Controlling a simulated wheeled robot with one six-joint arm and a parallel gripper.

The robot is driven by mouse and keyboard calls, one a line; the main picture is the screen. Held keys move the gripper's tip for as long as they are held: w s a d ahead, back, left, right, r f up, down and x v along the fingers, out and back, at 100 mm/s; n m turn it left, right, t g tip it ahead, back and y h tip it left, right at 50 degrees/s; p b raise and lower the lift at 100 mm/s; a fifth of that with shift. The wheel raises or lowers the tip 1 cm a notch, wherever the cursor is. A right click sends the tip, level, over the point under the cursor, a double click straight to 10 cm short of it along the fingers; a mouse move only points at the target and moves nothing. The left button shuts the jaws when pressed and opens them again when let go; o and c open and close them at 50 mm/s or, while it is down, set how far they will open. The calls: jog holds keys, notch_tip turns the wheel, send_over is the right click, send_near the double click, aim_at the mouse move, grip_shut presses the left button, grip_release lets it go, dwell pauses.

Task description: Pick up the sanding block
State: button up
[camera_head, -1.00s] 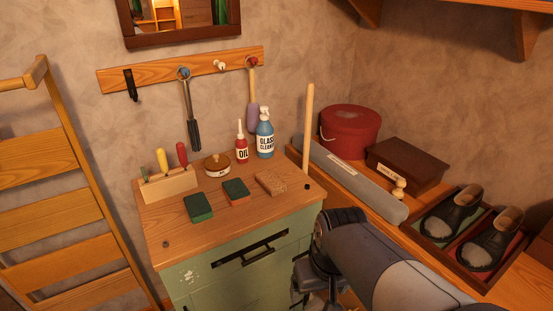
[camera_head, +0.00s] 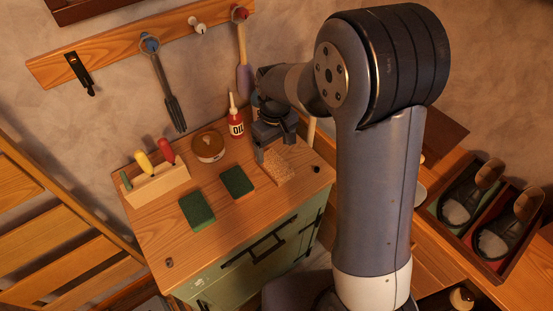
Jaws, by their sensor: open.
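Three small blocks lie in a row on the wooden top of the green cabinet. The right one is a speckled tan-brown block (camera_head: 280,168), which looks most like the sanding block, though I cannot be certain. The middle block (camera_head: 237,182) has a dark green top and orange-brown sides. The left block (camera_head: 197,210) is green all over. My gripper (camera_head: 274,150) is open and points down at the back edge of the speckled block, hiding part of it. I cannot tell whether the fingers touch it.
An oil bottle (camera_head: 236,122) stands just left of my gripper, with a round tin (camera_head: 208,146) further left. A tool rack (camera_head: 157,185) with colored handles is at the left. The cabinet top (camera_head: 232,232) is bare toward the front. A shoe tray (camera_head: 440,228) lies at right.

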aim_at(275, 164)
jog(key=shift+f+p, duration=0.8)
jog(key=shift+f, duration=3)
jog(key=shift+c, duration=0.3)
jog(key=c, duration=1.1)
jog(key=shift+r, duration=0.15)
notch_tip(275, 164, up, 10)
jog(key=shift+f+b, duration=0.1)
jog(key=shift+b, duration=0.6)
jog(key=o, duration=0.5)
jog(key=shift+c, duration=1.4)
